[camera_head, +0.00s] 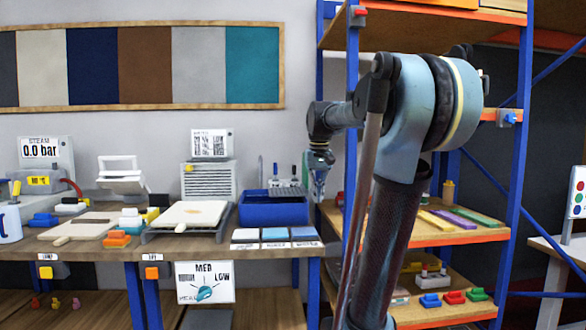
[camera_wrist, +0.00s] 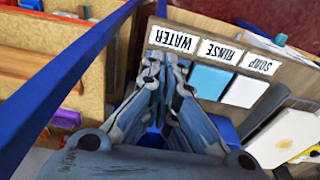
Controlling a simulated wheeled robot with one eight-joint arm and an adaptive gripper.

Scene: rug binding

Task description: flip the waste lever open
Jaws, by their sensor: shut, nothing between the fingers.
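My gripper (camera_head: 318,192) hangs pointing down between the blue tub (camera_head: 272,210) and the blue rack post. It is shut and empty. In the wrist view its fingers (camera_wrist: 168,68) meet just below the upside-down WATER label. The tub stands at the right end of the bench, left of my gripper. Small upright lever-like parts (camera_head: 277,170) stand at the tub's back, too small to read. I cannot tell whether one of them is the waste lever, and I see no part labelled waste. In the wrist view my fingers hide most of the tub.
Labelled WATER, RINSE and SOAP pads (camera_head: 275,234) lie at the bench's front right edge. A pressing board (camera_head: 190,214) is left of the tub. A rack with blue posts (camera_head: 350,150) and orange shelves stands close on the right.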

